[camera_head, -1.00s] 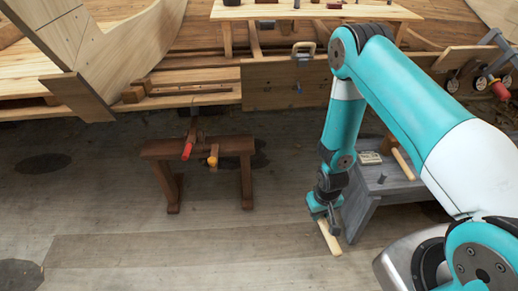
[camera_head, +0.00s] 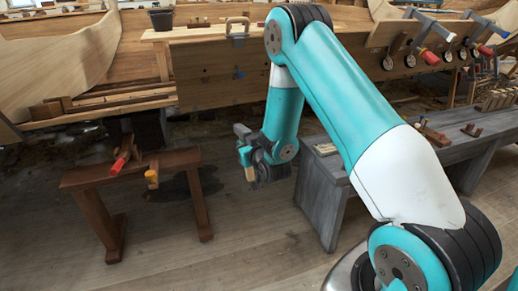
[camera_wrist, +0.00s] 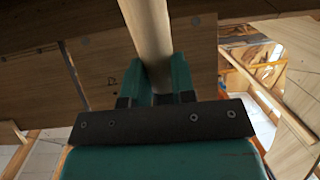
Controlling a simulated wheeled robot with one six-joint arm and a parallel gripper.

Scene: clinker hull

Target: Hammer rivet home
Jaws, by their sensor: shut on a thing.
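My gripper (camera_head: 247,157) is shut on a pale wooden handle (camera_wrist: 148,35), presumably the hammer's. In the wrist view the handle runs up between the green fingers (camera_wrist: 157,82) and out of the top of the picture. In the head view its short pale end (camera_head: 250,174) shows below the gripper. The hammer's head cannot be made out clearly. My gripper hangs in front of and below the hull's broad plank (camera_head: 205,75). A small blue mark (camera_head: 238,74) shows on that plank. Small dark spots dot the wood in the wrist view; I cannot tell which is the rivet.
A clamp (camera_head: 238,28) grips the plank's top edge. A grey bench (camera_head: 330,205) stands to the right. More clamps (camera_head: 430,57) line the hull at right. Floor between sawhorse and bench is clear.

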